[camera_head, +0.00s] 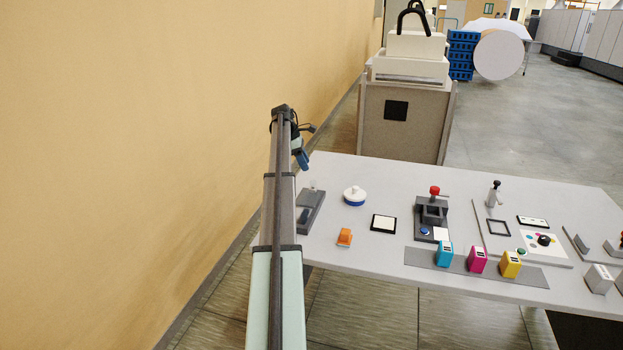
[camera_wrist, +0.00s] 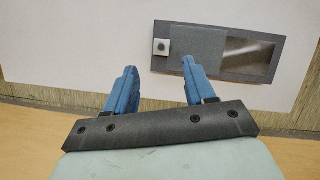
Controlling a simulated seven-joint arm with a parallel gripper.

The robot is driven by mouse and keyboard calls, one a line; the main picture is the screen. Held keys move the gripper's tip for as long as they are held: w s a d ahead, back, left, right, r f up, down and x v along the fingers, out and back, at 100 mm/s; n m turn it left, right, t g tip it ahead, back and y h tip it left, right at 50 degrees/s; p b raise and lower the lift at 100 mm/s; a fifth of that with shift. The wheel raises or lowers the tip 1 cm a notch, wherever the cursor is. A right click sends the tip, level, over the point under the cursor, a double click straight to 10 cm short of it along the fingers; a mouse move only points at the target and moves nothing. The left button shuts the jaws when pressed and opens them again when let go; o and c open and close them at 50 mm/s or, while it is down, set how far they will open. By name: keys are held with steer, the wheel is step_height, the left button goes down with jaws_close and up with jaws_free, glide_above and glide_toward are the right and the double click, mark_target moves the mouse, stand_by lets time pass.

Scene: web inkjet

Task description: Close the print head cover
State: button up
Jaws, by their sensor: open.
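The print head unit (camera_head: 313,205) is a long dark grey tray at the left end of the table. In the wrist view its grey cover panel (camera_wrist: 198,45) lies over the left and middle part. A small white block with a dark knob (camera_wrist: 161,46) sits at the panel's left end. To the right of the panel, the recess (camera_wrist: 250,55) is uncovered and has a light, shiny patch inside. My gripper (camera_wrist: 160,67) has blue fingers that are apart and empty. They appear just short of the tray, the right finger overlapping its lower edge in view. In the head view a blue finger (camera_head: 302,158) shows near the table's back left corner.
On the table (camera_head: 375,260) are a white and blue knob (camera_head: 355,196), an orange piece (camera_head: 345,237), a black-framed pad (camera_head: 383,223), a red-knobbed press (camera_head: 433,210) and coloured cartridges (camera_head: 477,260). A tan wall (camera_head: 150,150) runs along the left. A cabinet (camera_head: 405,115) stands behind.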

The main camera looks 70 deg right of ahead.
mark_target(313, 181)
steer(key=x, duration=0.8)
jaws_close()
stand_by(0.5)
